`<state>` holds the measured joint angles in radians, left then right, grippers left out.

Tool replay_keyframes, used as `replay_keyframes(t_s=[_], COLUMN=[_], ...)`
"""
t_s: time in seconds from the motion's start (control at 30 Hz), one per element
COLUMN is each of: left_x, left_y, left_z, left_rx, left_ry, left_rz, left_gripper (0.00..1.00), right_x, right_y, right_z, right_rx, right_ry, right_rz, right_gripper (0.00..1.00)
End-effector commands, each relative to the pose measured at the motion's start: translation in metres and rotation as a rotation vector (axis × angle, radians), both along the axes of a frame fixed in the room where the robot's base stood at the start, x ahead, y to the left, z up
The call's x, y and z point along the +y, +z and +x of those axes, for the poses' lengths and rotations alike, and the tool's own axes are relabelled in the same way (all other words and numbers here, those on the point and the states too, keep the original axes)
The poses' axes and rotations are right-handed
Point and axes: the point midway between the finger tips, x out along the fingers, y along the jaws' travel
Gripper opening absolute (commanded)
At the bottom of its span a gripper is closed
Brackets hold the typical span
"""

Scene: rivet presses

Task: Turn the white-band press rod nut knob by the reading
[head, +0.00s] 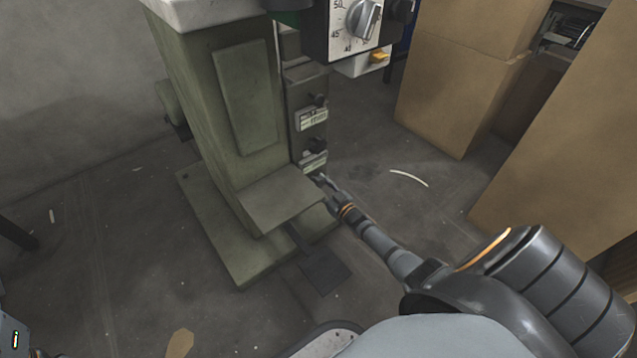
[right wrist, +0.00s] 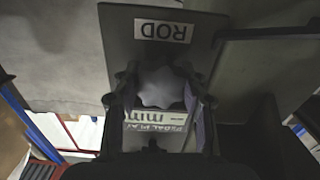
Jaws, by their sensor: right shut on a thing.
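The press (head: 230,120) is a green machine with a whitish part at its top edge; the rest of its top is cut off. On its narrow front face are two small plates with dark knobs, one above the other. My right gripper (head: 321,181) reaches the lower one from the right. In the right wrist view a plate reads "ROD" (right wrist: 163,31), and the grey lobed rod nut knob (right wrist: 161,88) sits between the fingers of my right gripper (right wrist: 160,100), which is shut on it. A scale plate marked "mm" (right wrist: 155,121) is partly hidden; no reading is legible. My left gripper is not visible.
Large cardboard boxes (head: 455,85) stand at the right. Floor between is mostly clear.

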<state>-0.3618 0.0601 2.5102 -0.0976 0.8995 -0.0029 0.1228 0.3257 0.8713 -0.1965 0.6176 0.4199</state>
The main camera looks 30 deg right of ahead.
Motion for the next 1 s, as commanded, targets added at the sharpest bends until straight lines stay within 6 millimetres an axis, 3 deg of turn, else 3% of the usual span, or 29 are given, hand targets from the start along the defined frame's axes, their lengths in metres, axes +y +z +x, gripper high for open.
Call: replay_keyframes(t_s=[1.0], left_x=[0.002], left_y=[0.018], left_z=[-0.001], left_rx=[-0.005], left_ry=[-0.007], left_rz=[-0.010], left_gripper=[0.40], right_x=[0.002], right_y=[0.000], right_z=[-0.001], right_rx=[0.073], right_ry=[-0.001], right_rz=[0.890], right_gripper=[0.11])
